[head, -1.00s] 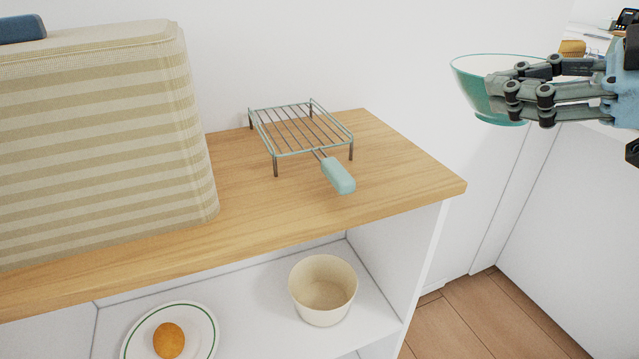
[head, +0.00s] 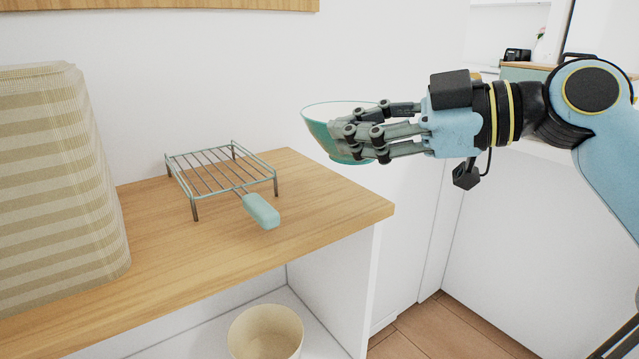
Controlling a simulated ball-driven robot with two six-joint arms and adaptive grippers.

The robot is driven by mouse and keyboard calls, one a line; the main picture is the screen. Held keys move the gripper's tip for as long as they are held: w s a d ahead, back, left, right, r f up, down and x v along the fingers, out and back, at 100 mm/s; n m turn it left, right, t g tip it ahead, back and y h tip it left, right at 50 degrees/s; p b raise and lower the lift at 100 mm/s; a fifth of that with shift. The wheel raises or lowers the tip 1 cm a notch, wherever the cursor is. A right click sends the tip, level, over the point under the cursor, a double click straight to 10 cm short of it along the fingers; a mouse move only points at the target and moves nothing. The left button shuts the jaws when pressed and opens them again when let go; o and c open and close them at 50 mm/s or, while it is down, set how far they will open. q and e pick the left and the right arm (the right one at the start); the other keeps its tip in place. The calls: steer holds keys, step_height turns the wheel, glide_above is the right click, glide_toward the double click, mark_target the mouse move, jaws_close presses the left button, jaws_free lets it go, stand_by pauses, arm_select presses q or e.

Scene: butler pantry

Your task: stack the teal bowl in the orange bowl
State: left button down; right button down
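The teal bowl (head: 318,128) is in the head view, right of centre, held in the air beyond the right end of the wooden top. My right gripper (head: 350,143) has its fingers closed on the bowl's near right side, and they hide part of it. The bowl is teal outside and pale inside, and looks tilted a little. The orange bowl is not in view. My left gripper is not in view.
A wooden shelf top (head: 318,215) carries a wire rack (head: 215,172) with a teal handle and a striped basket (head: 50,190) at the left. A cream bowl (head: 266,335) stands on the shelf below. Wood floor shows at lower right.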

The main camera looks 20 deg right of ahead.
steer(key=a+f, duration=0.1)
steer(key=a, duration=0.1)
steer(key=a+f, duration=0.1)
steer(key=a, duration=0.1)
steer(key=shift+w+f, duration=0.1)
steer(key=shift+f, duration=0.05)
steer(key=shift+f+b, duration=0.3)
steer(key=shift+f, duration=1.75)
steer(key=shift+f, duration=0.15)
steer(key=c, duration=1.5)
jaws_free()
